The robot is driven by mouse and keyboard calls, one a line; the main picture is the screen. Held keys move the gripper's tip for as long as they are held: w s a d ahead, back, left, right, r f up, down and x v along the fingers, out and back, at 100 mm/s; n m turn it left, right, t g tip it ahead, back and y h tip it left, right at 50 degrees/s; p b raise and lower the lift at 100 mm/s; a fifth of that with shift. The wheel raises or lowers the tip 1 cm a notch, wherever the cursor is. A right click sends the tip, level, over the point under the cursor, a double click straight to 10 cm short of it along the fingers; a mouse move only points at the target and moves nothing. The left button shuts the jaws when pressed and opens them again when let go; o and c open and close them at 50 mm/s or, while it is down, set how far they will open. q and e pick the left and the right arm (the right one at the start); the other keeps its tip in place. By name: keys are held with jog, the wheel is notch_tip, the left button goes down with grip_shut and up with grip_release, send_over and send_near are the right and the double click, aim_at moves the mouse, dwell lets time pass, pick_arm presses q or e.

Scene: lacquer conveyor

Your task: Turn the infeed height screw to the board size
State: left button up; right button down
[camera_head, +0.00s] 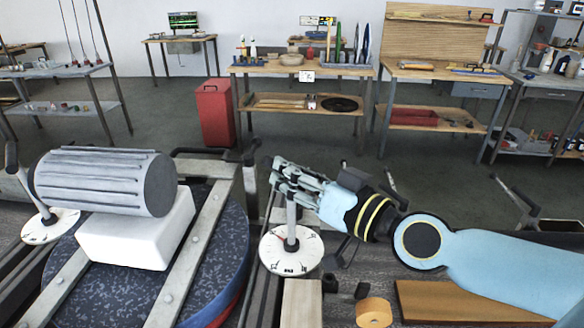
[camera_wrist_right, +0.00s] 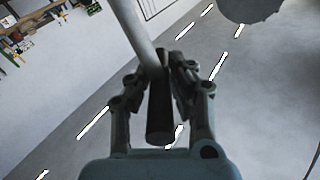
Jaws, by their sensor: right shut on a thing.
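A white round dial with dark markings (camera_head: 275,252) lies at the centre of the head view, with a pale upright screw post (camera_head: 292,222) rising from it. My right gripper (camera_head: 281,178) is at the top of this post, its fingers pointing left. In the right wrist view the gripper (camera_wrist_right: 163,75) is shut on a dark crank handle (camera_wrist_right: 160,122), beside a pale rod (camera_wrist_right: 132,30). A second dial (camera_head: 50,228) with its own crank (camera_head: 12,158) stands at the far left. I cannot tell from markings which is the infeed. My left gripper is not in view.
A ribbed grey motor (camera_head: 100,180) on a white block (camera_head: 130,235) stands left of the central dial, over a dark speckled drum (camera_head: 215,260). A wooden block (camera_head: 302,302), a tape roll (camera_head: 373,312) and a brown board (camera_head: 465,303) lie in front.

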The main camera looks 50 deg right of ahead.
jog(key=shift+w+r+h, duration=0.1)
jog(key=shift+r+h, duration=0.2)
jog(key=shift+h, duration=0.1)
jog(key=c, duration=1.5)
grip_release()
jog(key=o, duration=0.3)
jog(key=shift+w+d, duration=0.1)
jog(key=shift+d, duration=0.05)
jog(key=shift+s+f, duration=0.3)
jog(key=shift+s, duration=0.15)
jog(key=s, duration=1.1)
jog(key=shift+s+m, duration=0.25)
jog(key=shift+m, duration=0.05)
